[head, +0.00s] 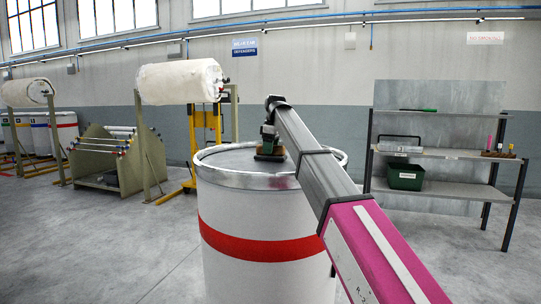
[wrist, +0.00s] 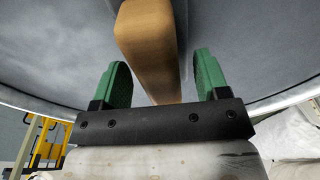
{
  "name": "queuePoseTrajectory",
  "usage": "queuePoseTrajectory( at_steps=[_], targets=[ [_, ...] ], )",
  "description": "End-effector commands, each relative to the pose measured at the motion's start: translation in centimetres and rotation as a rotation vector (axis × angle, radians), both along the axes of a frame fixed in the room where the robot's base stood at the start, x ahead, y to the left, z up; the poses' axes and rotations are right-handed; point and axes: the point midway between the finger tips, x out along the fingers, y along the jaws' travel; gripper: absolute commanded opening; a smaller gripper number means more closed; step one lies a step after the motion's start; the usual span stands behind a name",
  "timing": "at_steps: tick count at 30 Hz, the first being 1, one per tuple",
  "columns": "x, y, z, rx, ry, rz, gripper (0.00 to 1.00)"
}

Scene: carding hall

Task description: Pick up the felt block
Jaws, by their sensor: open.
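The felt block (wrist: 147,38) is a long tan, wood-like piece with a grey strip along its right side in the wrist view. It lies on the grey top of a large white drum (head: 262,237) with a red band. My gripper (wrist: 161,68) has two green fingers, one on each side of the block's near end, with a gap on both sides. The fingers are open and hold nothing.
The drum has a raised metal rim (head: 222,150). To the right stands a shelf rack (head: 445,153) with a green crate (head: 405,175) on it. To the left are a roll stand (head: 107,160) and a yellow lifter (head: 205,130). The floor left of the drum is clear.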

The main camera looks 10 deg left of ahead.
Motion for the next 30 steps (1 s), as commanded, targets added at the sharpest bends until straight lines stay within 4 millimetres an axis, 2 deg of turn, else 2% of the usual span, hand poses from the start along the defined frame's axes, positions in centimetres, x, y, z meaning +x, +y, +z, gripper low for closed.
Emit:
queuePoseTrajectory(
  at_steps=[4, 5, 9, 10, 23, 26, 30],
  targets=[
    [0.0, 0.0, 0.0, 0.0, 0.0, 0.0, 0.68],
    [0.0, 0.0, 0.0, 0.0, 0.0, 0.0, 0.65],
    [0.0, 0.0, 0.1, 0.0, 0.0, 0.0, 0.19],
    [0.0, 0.0, 0.1, 0.0, 0.0, 0.0, 0.12],
    [0.1, 0.0, 0.7, 0.001, -0.001, 0.0, 0.12],
    [0.1, 0.1, 1.6, 0.001, -0.001, 0.0, 0.12],
    [0.2, 0.1, 4.0, 0.001, -0.002, 0.001, 0.12]
  ],
)
